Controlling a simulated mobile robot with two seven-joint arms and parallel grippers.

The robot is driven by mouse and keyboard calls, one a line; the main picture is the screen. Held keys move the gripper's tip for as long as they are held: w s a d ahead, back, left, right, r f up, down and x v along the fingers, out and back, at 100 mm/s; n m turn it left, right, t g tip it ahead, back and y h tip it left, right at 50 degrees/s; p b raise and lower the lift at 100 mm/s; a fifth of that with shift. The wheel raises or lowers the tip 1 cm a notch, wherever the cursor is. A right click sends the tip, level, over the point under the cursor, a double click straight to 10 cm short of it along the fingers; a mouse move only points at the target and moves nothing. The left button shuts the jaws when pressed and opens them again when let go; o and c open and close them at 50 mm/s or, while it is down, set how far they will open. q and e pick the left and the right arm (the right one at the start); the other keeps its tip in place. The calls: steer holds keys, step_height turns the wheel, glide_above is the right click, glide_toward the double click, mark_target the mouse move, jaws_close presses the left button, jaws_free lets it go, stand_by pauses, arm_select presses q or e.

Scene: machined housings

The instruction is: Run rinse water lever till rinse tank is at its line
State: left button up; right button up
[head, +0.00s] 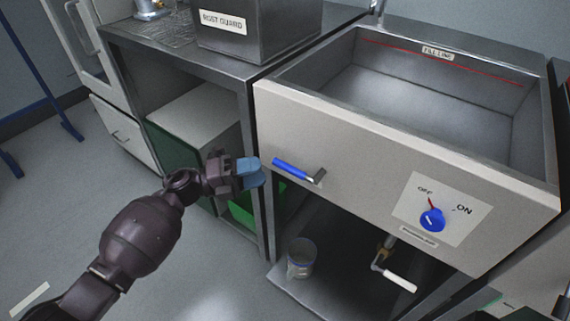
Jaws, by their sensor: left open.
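The rinse tank (405,156) is a steel basin with a pale front panel. A red line with a "FILL LINE" label (437,53) runs along its inner back wall. The inside looks bare grey, with no clear water surface. A blue-handled lever (292,168) lies nearly level on the left of the front panel. A blue knob (432,220) sits on a plate marked OFF and ON, with a red mark toward OFF. My left gripper (250,173) is open, with blue fingertips, just left of the blue lever and apart from it. My right gripper is out of view.
A grey box labelled "RUST GUARD" (257,28) stands on the steel bench (178,54) at left. Below the tank are a can (300,257) and a white-handled valve (400,281). A bench leg (263,215) stands close to my left gripper.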

mark_target(285, 163)
arm_select(q)
steer(key=d, duration=0.4)
steer(key=w+d+r, duration=0.1)
steer(key=d, duration=0.2)
jaws_close()
